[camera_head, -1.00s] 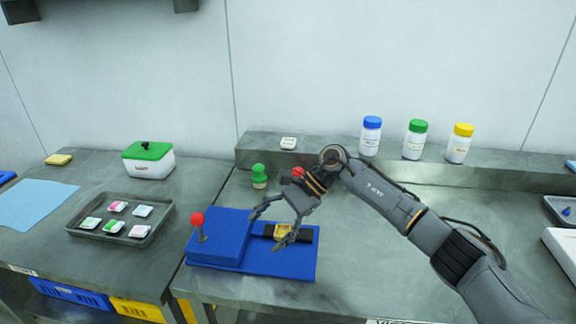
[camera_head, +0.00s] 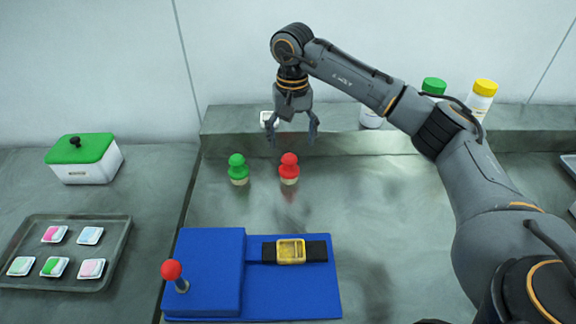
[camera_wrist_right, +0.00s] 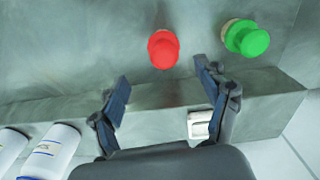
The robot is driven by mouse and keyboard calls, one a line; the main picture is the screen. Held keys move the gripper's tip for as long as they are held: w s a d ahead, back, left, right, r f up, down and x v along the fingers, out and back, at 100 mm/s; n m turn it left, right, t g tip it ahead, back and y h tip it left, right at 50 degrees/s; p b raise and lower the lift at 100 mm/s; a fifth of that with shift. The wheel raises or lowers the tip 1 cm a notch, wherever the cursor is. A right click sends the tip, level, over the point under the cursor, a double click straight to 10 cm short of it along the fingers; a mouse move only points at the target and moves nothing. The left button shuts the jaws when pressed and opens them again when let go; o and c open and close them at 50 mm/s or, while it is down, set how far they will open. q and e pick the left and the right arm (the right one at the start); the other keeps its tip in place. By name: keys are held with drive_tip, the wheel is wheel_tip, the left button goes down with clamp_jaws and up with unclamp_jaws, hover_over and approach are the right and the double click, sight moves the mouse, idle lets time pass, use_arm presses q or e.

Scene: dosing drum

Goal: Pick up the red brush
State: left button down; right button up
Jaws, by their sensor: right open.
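The red brush (camera_head: 289,167) stands upright on the metal table, its red knob on a pale base. The green brush (camera_head: 238,168) stands close to its left. My right gripper (camera_head: 292,138) is open and empty, fingers pointing down, above and behind the red brush near the ledge. In the right wrist view, the red brush (camera_wrist_right: 163,49) lies beyond the open fingertips (camera_wrist_right: 160,75), roughly between them and apart from them. The green brush (camera_wrist_right: 246,38) is just past the right-hand finger there. My left gripper is not in view.
A blue device (camera_head: 210,270) with a red-knobbed lever and a yellow piece (camera_head: 291,251) sits in front. A raised ledge (camera_head: 350,143) behind holds bottles and a small white item (camera_head: 268,119). A tray (camera_head: 105,270) and a green-lidded box (camera_head: 84,160) are left.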

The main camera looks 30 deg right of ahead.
sight(289, 155)
wheel_tip(289, 155, down, 3)
drive_tip(key=shift+w+r, duration=0.1)
drive_tip(key=shift+r, duration=0.05)
drive_tip(key=shift+f+p, duration=0.3)
drive_tip(key=shift+f, duration=0.2)
drive_tip(key=f, duration=0.1)
drive_tip(key=f+p, duration=0.1)
drive_tip(key=f, duration=0.1)
drive_tip(key=shift+w+a+f, duration=0.1)
drive_tip(key=shift+a+f, duration=0.15)
drive_tip(key=shift+f, duration=0.6)
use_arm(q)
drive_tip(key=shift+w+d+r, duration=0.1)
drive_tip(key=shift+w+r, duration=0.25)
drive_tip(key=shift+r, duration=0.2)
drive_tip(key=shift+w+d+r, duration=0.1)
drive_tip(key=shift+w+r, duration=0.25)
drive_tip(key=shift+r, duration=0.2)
